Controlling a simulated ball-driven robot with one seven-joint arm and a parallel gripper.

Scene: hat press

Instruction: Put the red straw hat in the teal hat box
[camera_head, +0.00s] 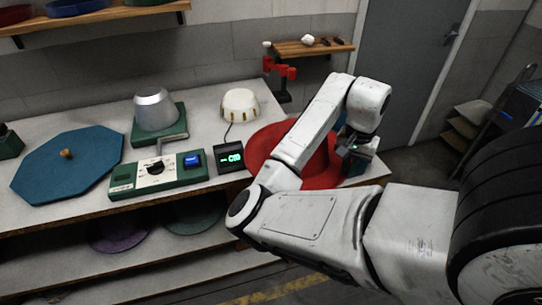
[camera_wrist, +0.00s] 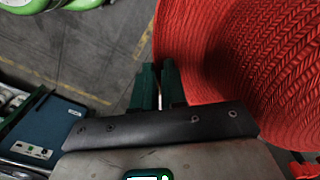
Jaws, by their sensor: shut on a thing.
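The red straw hat (camera_head: 262,146) is at the right end of the bench, partly hidden behind my arm. Its red weave (camera_wrist: 285,65) fills the right of the wrist view. My gripper (camera_head: 356,148) is at the hat's right side. In the wrist view its green fingers (camera_wrist: 159,88) are close together against the hat's edge, shut on it; the exact contact is hard to see. A teal octagonal lid (camera_head: 50,172) with a wooden knob lies at the left of the bench. I cannot tell whether the hat box is under it.
A green control unit (camera_head: 157,178), a grey metal hat form (camera_head: 155,109), a small display (camera_head: 230,157) and a cream domed piece (camera_head: 240,104) stand between lid and hat. A red clamp-like fixture (camera_head: 281,70) is behind. Hats lie on the shelf below.

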